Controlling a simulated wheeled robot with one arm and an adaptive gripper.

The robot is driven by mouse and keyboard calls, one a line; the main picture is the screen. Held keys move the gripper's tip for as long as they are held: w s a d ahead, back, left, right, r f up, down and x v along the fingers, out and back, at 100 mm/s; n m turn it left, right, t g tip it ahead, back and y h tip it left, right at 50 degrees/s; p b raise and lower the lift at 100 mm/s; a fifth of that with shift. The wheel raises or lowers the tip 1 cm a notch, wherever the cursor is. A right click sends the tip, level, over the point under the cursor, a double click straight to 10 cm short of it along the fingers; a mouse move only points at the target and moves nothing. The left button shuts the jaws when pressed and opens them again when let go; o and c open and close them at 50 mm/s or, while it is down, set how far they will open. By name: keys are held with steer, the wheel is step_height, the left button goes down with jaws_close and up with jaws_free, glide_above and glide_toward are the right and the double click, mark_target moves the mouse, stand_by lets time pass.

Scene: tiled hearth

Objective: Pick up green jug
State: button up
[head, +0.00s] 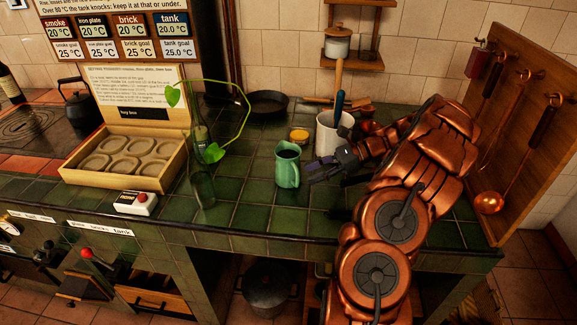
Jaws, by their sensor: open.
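The green jug (288,167) stands upright on the green tiled counter (245,218), near the middle of the head view. It has a dark opening and a handle on its right side. My gripper (318,172) is just to the right of the jug, low over the counter, with its fingers pointing left toward the jug's handle side. The gripper is open and empty. I cannot tell whether a fingertip touches the jug. My copper arm reaches in from the right and covers part of the counter.
A green bottle (201,170) with a leafy sprig stands left of the jug. The counter's front is clear.

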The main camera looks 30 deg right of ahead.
mark_target(297, 178)
steer(key=shift+r+p+x, duration=0.15)
steer(key=shift+p+x, duration=0.25)
steer(key=shift+x, duration=0.75)
steer(key=shift+r+p+x, duration=0.1)
steer(key=shift+p+x, duration=0.25)
steer(key=shift+x, duration=0.85)
steer(key=shift+a+f, duration=0.2)
steer(key=shift+a, duration=0.25)
steer(key=shift+c, duration=0.2)
jaws_close()
